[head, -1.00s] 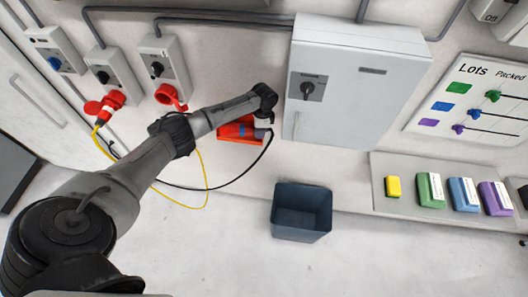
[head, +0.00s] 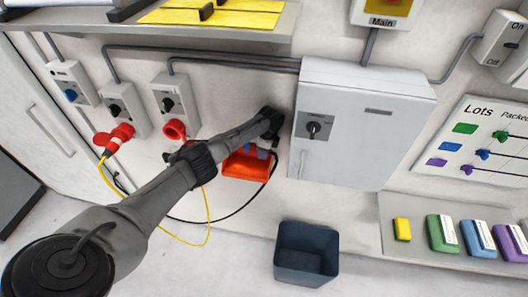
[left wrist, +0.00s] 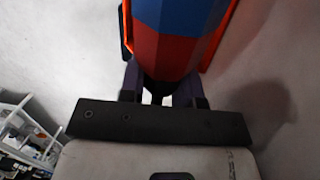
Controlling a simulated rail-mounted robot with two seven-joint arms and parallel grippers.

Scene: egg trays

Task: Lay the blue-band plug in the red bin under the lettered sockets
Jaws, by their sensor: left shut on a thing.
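The red bin (head: 245,166) hangs on the wall below the sockets in the head view, partly behind my left arm. My left gripper (head: 266,142) is at the bin's upper right. In the left wrist view my gripper (left wrist: 160,88) is shut on the blue-band plug (left wrist: 178,45), which shows a blue band and a dark red part. Orange-red bin edges (left wrist: 221,35) flank the plug there; whether it touches the bin floor is hidden. The sockets (head: 170,98) are on the wall at upper left; their letters are unreadable. My right gripper is not in view.
A red plug (head: 118,137) with a yellow cable sits in the middle socket. A black cable (head: 230,216) loops below the red bin. A grey cabinet (head: 365,125) stands close right of my gripper. A dark open bin (head: 306,262) stands below.

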